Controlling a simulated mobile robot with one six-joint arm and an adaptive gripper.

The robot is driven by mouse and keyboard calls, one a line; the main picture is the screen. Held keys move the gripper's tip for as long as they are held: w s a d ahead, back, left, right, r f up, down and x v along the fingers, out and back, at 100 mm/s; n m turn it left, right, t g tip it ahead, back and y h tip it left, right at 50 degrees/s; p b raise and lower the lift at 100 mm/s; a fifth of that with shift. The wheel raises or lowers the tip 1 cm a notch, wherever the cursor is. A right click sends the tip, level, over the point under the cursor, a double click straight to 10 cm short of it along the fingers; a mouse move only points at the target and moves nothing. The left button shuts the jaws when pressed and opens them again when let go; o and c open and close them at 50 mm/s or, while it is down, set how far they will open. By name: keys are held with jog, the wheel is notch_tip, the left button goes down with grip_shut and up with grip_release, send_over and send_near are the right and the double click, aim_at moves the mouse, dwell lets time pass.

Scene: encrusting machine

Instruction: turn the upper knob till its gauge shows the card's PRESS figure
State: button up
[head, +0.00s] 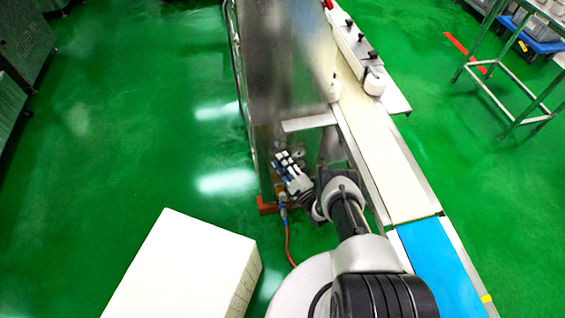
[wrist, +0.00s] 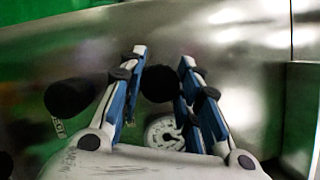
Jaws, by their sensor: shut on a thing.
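My gripper (wrist: 163,62) has its two blue-and-white fingers on either side of a round black knob (wrist: 158,84) and is shut on it. A second black knob (wrist: 72,97) stands out to the left of the left finger, apart from it. A white round gauge (wrist: 163,132) shows below the held knob, between the fingers, partly covered by the right finger; its reading is too blurred to tell. In the head view my gripper (head: 289,170) is at the lower end of the steel machine (head: 285,70). The knobs are hidden there. I cannot read any card.
A conveyor (head: 385,155) with a blue belt end (head: 440,265) runs along the machine's right side. A large white box (head: 185,270) stands at the lower left. A red hose (head: 288,245) hangs below my gripper. Green floor is free on the left.

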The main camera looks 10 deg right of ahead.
jog(key=o, duration=1.1)
jog(key=shift+c, duration=0.2)
jog(key=shift+r, duration=0.1)
